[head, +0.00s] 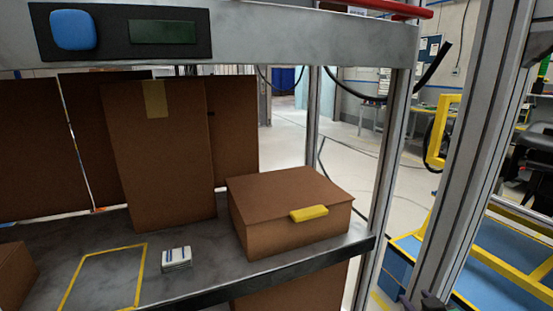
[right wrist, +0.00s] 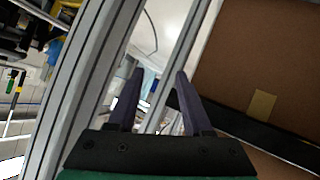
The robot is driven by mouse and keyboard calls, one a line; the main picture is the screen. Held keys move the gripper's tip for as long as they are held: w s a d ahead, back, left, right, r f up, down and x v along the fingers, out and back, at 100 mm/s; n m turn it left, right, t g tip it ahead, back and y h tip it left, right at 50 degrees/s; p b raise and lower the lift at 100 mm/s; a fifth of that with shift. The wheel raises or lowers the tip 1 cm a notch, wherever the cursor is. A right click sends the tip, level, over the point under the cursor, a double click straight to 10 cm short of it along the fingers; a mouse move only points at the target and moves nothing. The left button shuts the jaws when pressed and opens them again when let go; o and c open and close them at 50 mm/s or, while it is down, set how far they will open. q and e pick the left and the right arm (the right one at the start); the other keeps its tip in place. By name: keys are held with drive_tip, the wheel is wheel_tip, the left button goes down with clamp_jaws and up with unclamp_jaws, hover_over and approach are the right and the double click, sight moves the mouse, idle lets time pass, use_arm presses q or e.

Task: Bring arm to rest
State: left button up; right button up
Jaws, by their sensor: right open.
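My right gripper (head: 428,299) shows only as dark fingertips at the bottom edge of the head view, to the right of the shelf and near its metal post. In the right wrist view, the gripper (right wrist: 160,85) has its two dark fingers spread apart with nothing between them. It is open and empty. The rest of my right arm is out of the head view. My left gripper and arm are not in either view.
A metal shelf (head: 210,284) holds a brown box (head: 275,228) with a yellow piece on its lid, a small white stack (head: 176,259) and tall cardboard boxes (head: 160,170). A metal post (head: 389,160) and a wider frame post (head: 478,130) stand on the right.

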drive_tip(key=s+a+f+g+y, duration=0.1)
drive_tip(key=s+a+f+g, duration=0.35)
drive_tip(key=s+f, duration=0.4)
drive_tip(key=s+a+f+g+y, duration=0.2)
drive_tip(key=s+a+f+g, duration=0.25)
drive_tip(key=s+f, duration=0.55)
drive_tip(key=f, duration=0.9)
drive_tip(key=s+f, duration=0.2)
drive_tip(key=f, duration=0.9)
drive_tip(key=s+d+f+g, duration=0.2)
drive_tip(key=s+d+f, duration=0.1)
drive_tip(key=s+f, duration=1)
drive_tip(key=s, duration=0.3)
drive_tip(key=shift+n, duration=0.3)
